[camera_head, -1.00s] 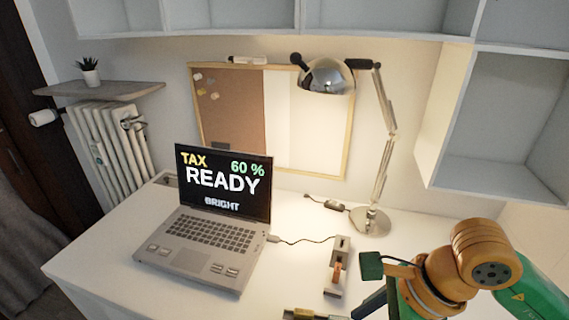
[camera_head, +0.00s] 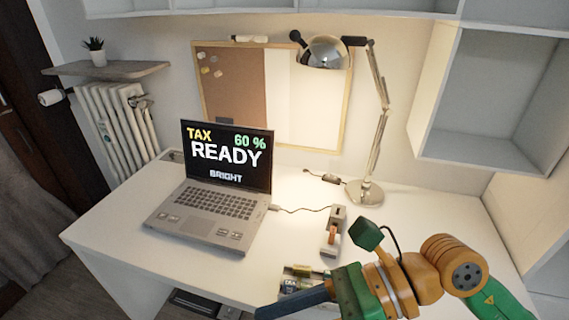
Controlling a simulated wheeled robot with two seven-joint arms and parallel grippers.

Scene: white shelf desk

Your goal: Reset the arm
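My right arm comes in from the lower right, with orange and green links. Its gripper (camera_head: 292,299) is a dark blue-grey shape pointing left above the desk's front edge. I cannot make out separate fingertips or a gap, and nothing held shows. My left arm and gripper are not in view. The white desk (camera_head: 110,225) lies below the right arm.
An open laptop (camera_head: 207,205) stands left of centre. A chrome lamp (camera_head: 366,192) stands at the back right. A small grey and orange device (camera_head: 331,238) lies left of the arm. A small dark item (camera_head: 298,272) lies just behind the gripper. Wall shelves (camera_head: 490,95) border the right.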

